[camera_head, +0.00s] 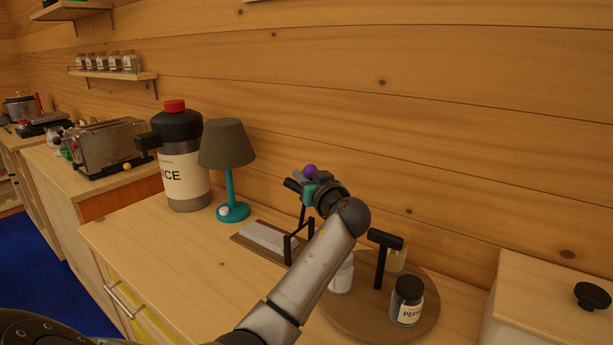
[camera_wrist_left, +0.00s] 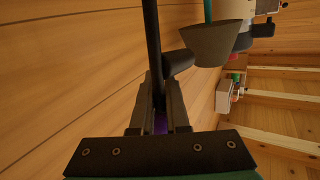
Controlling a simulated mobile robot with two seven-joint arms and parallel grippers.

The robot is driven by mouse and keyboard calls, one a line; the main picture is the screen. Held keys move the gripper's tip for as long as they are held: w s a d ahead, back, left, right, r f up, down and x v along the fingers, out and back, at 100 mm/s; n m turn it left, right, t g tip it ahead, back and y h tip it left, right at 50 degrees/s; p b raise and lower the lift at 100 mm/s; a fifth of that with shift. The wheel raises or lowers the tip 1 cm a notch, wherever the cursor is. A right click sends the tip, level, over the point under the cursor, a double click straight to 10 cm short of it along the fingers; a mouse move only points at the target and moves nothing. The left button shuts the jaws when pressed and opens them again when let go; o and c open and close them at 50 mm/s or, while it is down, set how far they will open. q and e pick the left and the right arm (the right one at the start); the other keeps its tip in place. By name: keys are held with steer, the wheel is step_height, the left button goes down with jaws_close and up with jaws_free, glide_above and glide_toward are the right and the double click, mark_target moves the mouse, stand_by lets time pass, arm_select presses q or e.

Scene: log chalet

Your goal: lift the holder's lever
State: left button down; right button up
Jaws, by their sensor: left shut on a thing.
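The holder (camera_head: 245,240) is a flat brown board on the counter with a white stack (camera_head: 270,235) on it and a black frame at its right end. A black lever rod rises from the frame to my left gripper (camera_head: 303,183). A purple knob (camera_head: 310,169) shows at the fingers. In the left wrist view, my left gripper (camera_wrist_left: 158,105) is shut on the black lever (camera_wrist_left: 152,45), with a bit of purple between the fingers. My left forearm hides part of the holder's right side. My right gripper is not in view.
A round turntable (camera_head: 425,325) with small jars and a black T-handle (camera_head: 385,245) stands right. A toaster (camera_head: 105,148) is farther left. The front left counter is clear.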

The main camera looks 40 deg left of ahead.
arm_select(q)
steer(key=shift+a+r, duration=0.15)
steer(key=shift+r, duration=0.35)
steer(key=c, duration=0.9)
jaws_free()
steer(key=shift+w, duration=0.1)
steer(key=shift+f, duration=0.25)
steer(key=v, duration=1.5)
steer(key=shift+s+p, duration=0.2)
steer(key=shift+p, duration=0.1)
steer(key=shift+r, duration=0.25)
